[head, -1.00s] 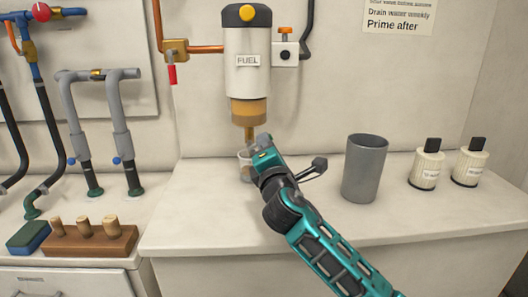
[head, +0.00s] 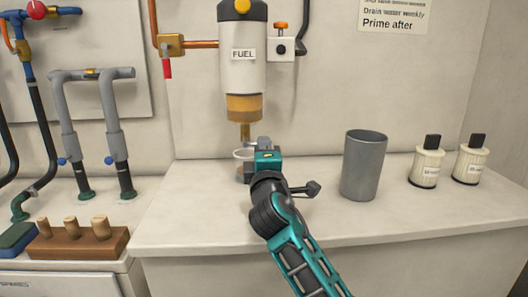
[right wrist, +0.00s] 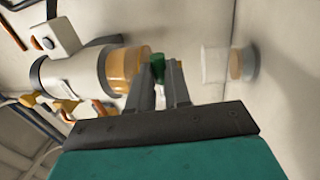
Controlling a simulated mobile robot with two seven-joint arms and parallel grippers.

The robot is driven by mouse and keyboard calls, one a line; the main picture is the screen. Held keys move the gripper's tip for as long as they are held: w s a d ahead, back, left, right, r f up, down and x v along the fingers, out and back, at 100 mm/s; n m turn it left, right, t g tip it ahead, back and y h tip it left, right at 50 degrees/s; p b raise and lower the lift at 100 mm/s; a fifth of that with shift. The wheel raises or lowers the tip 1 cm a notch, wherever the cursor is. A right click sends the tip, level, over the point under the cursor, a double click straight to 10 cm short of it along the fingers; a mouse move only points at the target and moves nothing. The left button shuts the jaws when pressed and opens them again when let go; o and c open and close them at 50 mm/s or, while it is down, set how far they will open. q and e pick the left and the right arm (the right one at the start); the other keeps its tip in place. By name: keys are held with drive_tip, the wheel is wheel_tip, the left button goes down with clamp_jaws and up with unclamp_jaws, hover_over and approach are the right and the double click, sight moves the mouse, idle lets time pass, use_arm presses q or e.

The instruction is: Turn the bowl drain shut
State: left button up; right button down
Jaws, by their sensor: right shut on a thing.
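The fuel filter (head: 242,75) hangs on the wall, a white body labelled FUEL with an amber bowl (head: 244,108) under it. The bowl drain (head: 245,131) sticks down below the bowl. In the right wrist view the filter lies sideways, with its amber bowl (right wrist: 125,68) and a green drain piece (right wrist: 157,66) at its end. My right gripper (right wrist: 161,70) is shut on that drain piece, one finger on each side. In the head view my right gripper (head: 263,147) hides part of the drain's lower end. My left gripper is out of view.
A clear cup (head: 241,157) with some amber liquid stands under the drain, close to my right gripper. A grey cylinder (head: 363,165) and two filter cartridges (head: 426,166) stand right on the counter. A wooden plug block (head: 78,242) lies left. The counter front is clear.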

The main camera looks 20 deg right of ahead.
drive_tip(key=shift+f, duration=0.1)
drive_tip(key=c, duration=1.1)
unclamp_jaws()
drive_tip(key=v, duration=1.2)
drive_tip(key=shift+p, duration=0.4)
drive_tip(key=shift+s+a, duration=0.1)
drive_tip(key=shift+s, duration=0.35)
